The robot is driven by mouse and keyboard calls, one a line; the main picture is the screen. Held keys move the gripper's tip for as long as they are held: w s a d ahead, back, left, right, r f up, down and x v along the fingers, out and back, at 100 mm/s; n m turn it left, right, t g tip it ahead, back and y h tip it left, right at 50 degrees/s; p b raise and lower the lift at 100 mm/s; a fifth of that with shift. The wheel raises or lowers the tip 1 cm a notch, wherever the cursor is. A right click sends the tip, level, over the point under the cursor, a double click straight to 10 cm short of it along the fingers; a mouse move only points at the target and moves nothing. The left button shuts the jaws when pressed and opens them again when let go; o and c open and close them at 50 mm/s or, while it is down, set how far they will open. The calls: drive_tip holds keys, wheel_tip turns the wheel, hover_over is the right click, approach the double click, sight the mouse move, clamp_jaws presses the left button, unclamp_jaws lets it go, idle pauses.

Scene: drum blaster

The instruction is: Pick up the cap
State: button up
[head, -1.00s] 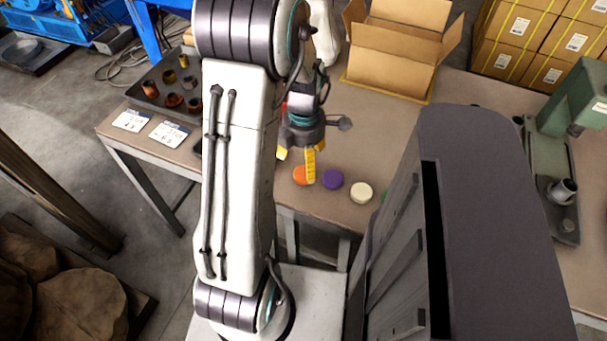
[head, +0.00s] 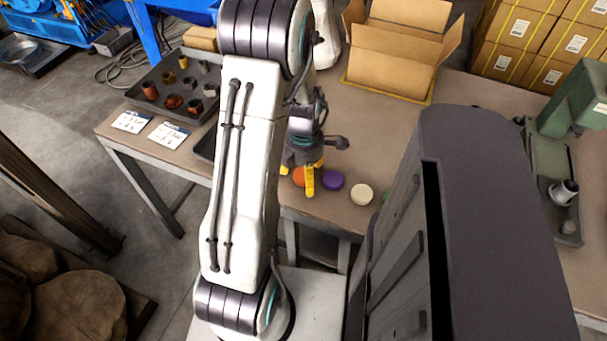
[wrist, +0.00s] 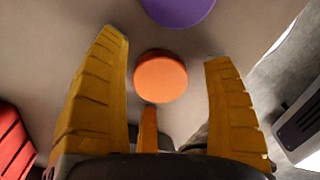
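An orange cap (head: 298,177) lies on the table near its front edge, partly hidden by my gripper in the head view. In the wrist view the orange cap (wrist: 161,76) shows whole, in the gap between the two long yellow fingers. A third, shorter finger lies just below it in the picture. My gripper (head: 300,187) is open and empty, pointing down over the orange cap. A purple cap (head: 333,180) lies just right of it and also shows at the top of the wrist view (wrist: 178,8). A cream cap (head: 361,194) lies farther right.
A green cap (head: 386,194) is partly hidden by a grey body at right. A dark tray (head: 165,112) of fittings and two labels (head: 169,134) are on the left. An open cardboard box (head: 392,65) stands behind. The tabletop between box and caps is mostly clear.

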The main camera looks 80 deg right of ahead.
drive_tip(key=c, duration=0.8)
